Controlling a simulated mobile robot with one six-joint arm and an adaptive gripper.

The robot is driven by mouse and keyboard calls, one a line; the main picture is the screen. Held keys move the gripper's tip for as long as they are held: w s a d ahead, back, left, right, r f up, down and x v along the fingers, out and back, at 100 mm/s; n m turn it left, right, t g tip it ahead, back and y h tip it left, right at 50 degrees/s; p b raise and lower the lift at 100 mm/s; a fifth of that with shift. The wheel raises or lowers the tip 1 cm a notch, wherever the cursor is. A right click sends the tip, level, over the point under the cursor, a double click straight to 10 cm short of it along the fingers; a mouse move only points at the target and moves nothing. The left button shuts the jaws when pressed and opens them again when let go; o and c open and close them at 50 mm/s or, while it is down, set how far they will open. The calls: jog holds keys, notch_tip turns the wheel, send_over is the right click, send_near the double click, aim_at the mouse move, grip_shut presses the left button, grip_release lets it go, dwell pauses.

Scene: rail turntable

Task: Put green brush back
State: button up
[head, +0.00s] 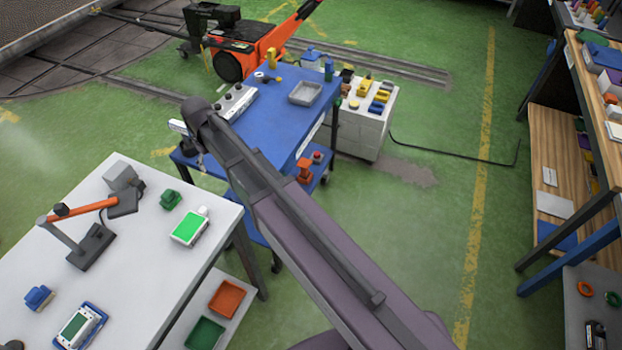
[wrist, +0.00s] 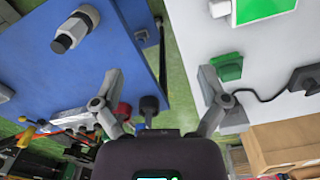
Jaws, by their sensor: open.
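A small green block-like object (head: 170,200), which looks like the green brush, rests on the white table (head: 150,250) near its far edge. In the wrist view the same green object (wrist: 229,66) lies on the white top, beside the right finger's tip and apart from it as far as I can tell. My gripper (wrist: 160,72) is open, with nothing between its fingers, over the gap between the blue table and the white one. In the head view my arm mostly hides it.
The blue table (head: 275,115) holds a grey tray (head: 305,92) and a bolt-like part (wrist: 75,30). A green-screened device (head: 189,228), an orange-armed lamp (head: 92,240) and a blue object (head: 39,297) stand on the white table. A wooden shelf (head: 552,150) is at right.

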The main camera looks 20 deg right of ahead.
jog(key=s+d+m, duration=0.3)
jog(key=s+d, duration=0.4)
jog(key=d, duration=0.6)
jog(key=s+d+m, duration=0.3)
jog(key=s+d, duration=0.4)
jog(key=d, duration=0.5)
jog(key=shift+s+d, duration=0.4)
